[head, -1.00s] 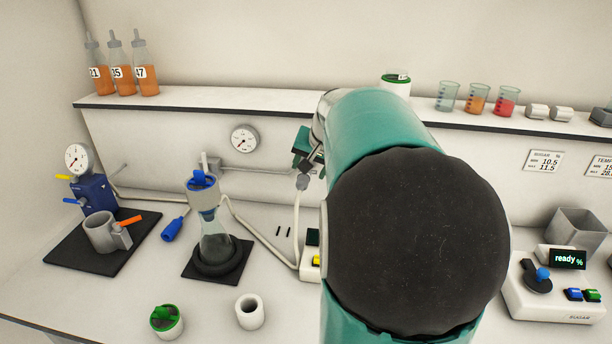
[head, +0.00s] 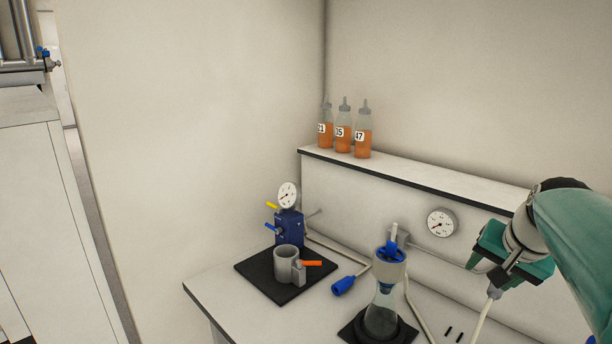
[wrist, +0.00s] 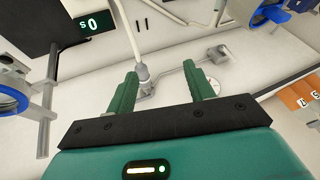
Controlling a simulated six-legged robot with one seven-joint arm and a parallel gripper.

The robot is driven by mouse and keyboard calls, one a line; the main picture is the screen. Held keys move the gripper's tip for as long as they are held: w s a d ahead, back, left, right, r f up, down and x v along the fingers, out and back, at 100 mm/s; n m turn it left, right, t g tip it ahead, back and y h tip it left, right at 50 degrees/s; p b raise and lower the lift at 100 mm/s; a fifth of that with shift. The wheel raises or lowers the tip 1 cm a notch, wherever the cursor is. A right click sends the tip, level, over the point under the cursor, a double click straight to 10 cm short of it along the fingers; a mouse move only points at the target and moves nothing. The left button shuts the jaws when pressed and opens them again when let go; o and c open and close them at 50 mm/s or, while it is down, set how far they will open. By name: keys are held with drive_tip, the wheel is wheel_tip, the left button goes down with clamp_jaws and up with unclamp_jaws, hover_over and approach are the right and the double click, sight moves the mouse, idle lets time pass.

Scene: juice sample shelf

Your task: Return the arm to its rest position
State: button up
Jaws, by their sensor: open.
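My arm enters the head view at the right edge. My gripper (head: 503,267) is above the bench, in front of the back wall panel. In the wrist view both green fingers (wrist: 160,76) stand apart with a gap between them. A grey connector (wrist: 145,80) with a pale hose shows in that gap, near the left finger. The fingers are not closed on it, and its distance from them is hard to tell. The connector also shows just below the gripper in the head view (head: 494,292).
A flask with a blue-topped cap (head: 382,312) stands on a dark mat left of my gripper. A blue valve block (head: 289,228) and grey cup (head: 286,264) are further left. Three orange bottles (head: 343,138) stand on the shelf (head: 430,178). A wall corner and cabinet (head: 45,200) are at left.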

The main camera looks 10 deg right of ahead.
drive_tip(key=s+a+f+n, duration=0.3)
drive_tip(key=s+a, duration=0.1)
drive_tip(key=a, duration=0.4)
drive_tip(key=s+a+f+n, duration=0.3)
drive_tip(key=a, duration=0.5)
drive_tip(key=s+a+f+n+y, duration=0.1)
drive_tip(key=s+a+f+n, duration=0.1)
drive_tip(key=a, duration=0.5)
drive_tip(key=s+n, duration=0.1)
drive_tip(key=s, duration=0.1)
drive_tip(key=shift+s+a+f, duration=0.3)
drive_tip(key=shift+a+f, duration=0.1)
